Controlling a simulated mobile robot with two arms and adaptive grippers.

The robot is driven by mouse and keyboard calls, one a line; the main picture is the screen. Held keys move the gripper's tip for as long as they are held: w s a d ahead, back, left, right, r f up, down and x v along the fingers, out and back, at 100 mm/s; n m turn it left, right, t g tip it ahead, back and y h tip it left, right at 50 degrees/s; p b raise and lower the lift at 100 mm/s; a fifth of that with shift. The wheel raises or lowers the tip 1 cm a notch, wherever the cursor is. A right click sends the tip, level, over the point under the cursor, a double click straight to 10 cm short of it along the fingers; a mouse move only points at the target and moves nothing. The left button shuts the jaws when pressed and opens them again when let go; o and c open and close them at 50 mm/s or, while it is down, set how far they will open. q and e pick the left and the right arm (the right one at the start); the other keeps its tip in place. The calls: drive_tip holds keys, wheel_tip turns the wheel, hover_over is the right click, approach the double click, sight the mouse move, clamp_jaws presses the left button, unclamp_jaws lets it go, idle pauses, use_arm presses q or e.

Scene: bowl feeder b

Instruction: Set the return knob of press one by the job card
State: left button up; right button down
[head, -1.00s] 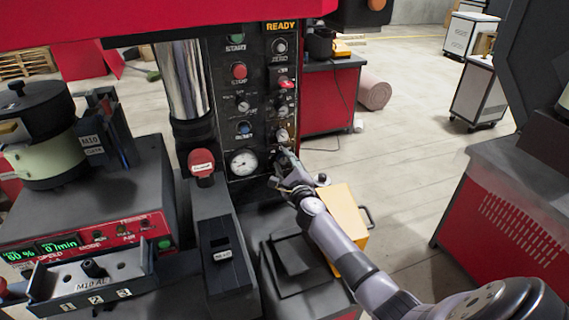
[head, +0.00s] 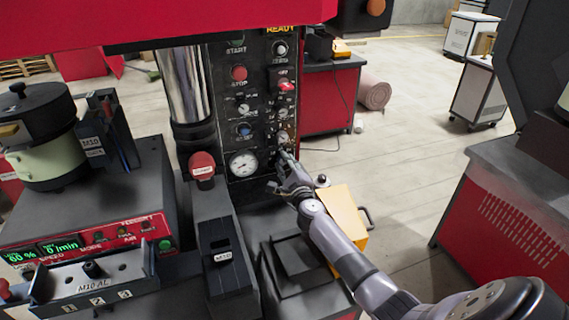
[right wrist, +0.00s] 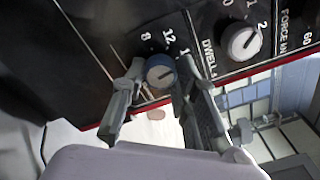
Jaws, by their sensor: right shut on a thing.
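The control panel of the press (head: 262,105) stands upright in the middle of the head view, with several knobs and buttons. My right gripper (head: 284,153) is at its lower right part. In the right wrist view, a small round knob with a grey face and blue rim (right wrist: 160,71) sits between the two fingertips of my right gripper (right wrist: 161,77), which is shut on it. The numbers 8 and 12 show beside this knob. A larger white knob (right wrist: 243,42) is up to the right, near the word DWELL. I see no readable job card. My left gripper is not in view.
A round gauge (head: 243,163) and a red mushroom button (head: 202,164) are left of my gripper. A yellow box (head: 343,211) stands close by my right forearm. A feeder with a bowl (head: 45,125) is at left.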

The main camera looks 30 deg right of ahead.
drive_tip(key=n+p, duration=0.1)
drive_tip(key=n, duration=0.2)
drive_tip(key=shift+f+n+p, duration=0.1)
drive_tip(key=shift+n+p, duration=0.2)
drive_tip(key=shift+n, duration=1.8)
drive_tip(key=c, duration=1.2)
unclamp_jaws()
drive_tip(key=shift+c, duration=0.2)
